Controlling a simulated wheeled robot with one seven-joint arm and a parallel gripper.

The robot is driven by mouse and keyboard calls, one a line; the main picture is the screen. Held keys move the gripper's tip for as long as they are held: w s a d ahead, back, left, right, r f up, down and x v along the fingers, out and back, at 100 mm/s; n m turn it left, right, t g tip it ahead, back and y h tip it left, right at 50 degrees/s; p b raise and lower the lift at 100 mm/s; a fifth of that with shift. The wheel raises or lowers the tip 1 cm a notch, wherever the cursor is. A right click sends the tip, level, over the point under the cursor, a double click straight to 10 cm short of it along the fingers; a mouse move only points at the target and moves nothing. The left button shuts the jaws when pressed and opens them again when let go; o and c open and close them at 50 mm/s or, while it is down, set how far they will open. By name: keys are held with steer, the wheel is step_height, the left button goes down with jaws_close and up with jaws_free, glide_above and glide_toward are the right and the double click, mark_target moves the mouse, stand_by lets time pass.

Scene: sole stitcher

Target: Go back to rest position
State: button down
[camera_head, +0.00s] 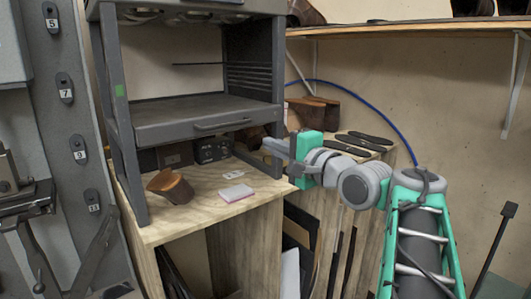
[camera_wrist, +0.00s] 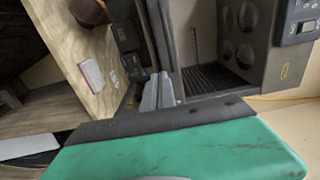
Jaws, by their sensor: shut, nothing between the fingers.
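My gripper (camera_head: 274,146) is at the end of my green and grey arm, in the middle of the head view. It is in front of the right side of the grey metal rack (camera_head: 196,131), above the right end of the wooden bench (camera_head: 217,213). In the wrist view the grey fingers (camera_wrist: 158,92) are together with nothing held between them. The gripper appears apart from the things on the bench.
Dark flat pieces (camera_head: 350,145) lie on a surface behind my arm. A wall shelf (camera_head: 420,25) is above right.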

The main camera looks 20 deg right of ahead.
steer(key=s+d+f+n+g+h, duration=0.25)
steer(key=d+f+n, duration=0.2)
steer(key=f, duration=0.45)
steer(key=s+d+f+n+g+h, duration=0.1)
steer(key=d+f+n+g+h, duration=0.25)
steer(key=f, duration=0.55)
steer(key=s+d+f+g, duration=0.2)
steer(key=s+f+g, duration=0.4)
steer(key=s+f, duration=0.6)
steer(key=s+a+f+n+g, duration=0.25)
steer(key=s+a+f, duration=0.35)
steer(key=a+f, duration=0.3)
steer(key=w+a+r+n, duration=0.1)
steer(key=a+n, duration=0.1)
steer(key=a, duration=0.4)
steer(key=w+a+r+n+y, duration=0.1)
steer(key=a+r+n, duration=0.1)
steer(key=a, duration=0.5)
steer(key=shift+w+a+r+n+t+y, duration=0.2)
steer(key=shift+w+r+n+t+y, duration=0.15)
steer(key=shift+n, duration=0.1)
